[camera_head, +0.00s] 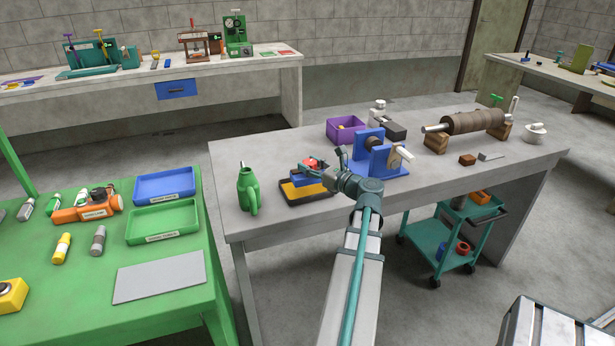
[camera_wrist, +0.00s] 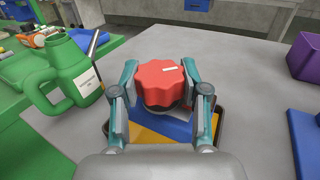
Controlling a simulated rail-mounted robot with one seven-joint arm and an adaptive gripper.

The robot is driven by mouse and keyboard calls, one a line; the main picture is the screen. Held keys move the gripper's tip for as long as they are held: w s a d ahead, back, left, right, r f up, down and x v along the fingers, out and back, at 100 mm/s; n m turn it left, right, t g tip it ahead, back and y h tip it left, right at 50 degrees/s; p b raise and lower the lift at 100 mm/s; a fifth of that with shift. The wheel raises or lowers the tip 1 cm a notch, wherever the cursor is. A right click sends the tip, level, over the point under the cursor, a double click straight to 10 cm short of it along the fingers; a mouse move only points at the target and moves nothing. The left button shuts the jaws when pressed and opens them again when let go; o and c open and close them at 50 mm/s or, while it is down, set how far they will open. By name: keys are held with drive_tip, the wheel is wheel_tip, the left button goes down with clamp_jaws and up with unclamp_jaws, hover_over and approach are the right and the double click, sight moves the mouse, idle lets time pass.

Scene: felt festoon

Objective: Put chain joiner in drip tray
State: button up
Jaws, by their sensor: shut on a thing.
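My gripper (camera_wrist: 163,92) is shut on a scalloped red knob-like thing (camera_wrist: 160,80) with a dark lower part. It shows as a small red spot in the head view (camera_head: 311,163). Below it are a blue piece (camera_wrist: 176,128) and a yellow surface (camera_wrist: 145,134) in a dark-rimmed tray (camera_wrist: 107,128), which also shows in the head view (camera_head: 292,201). My fingers hide part of this. I cannot tell whether the red thing touches the blue piece. No readable label shows which thing is the chain joiner or the drip tray.
A green can (camera_head: 248,190) stands left of the dark tray, and a blue stand (camera_head: 378,160) is to its right. A purple bin (camera_head: 345,130) is behind. On the green table lie a blue tray (camera_head: 164,186) and a green tray (camera_head: 162,222), with labels too small to read.

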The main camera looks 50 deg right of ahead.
sight(308, 176)
drive_tip(key=shift+w+d+f, duration=0.1)
drive_tip(key=shift+w+f, duration=0.4)
drive_tip(key=shift+f, duration=0.1)
drive_tip(key=shift+w+f, duration=0.1)
drive_tip(key=shift+f, duration=1.55)
drive_tip(key=shift+f, duration=0.15)
drive_tip(key=o, duration=1.3)
drive_tip(key=shift+r, duration=0.2)
drive_tip(key=s, duration=0.4)
drive_tip(key=s+a, duration=0.1)
drive_tip(key=s, duration=0.3)
drive_tip(key=s+b, duration=0.1)
drive_tip(key=s, duration=0.3)
drive_tip(key=shift+a, duration=0.2)
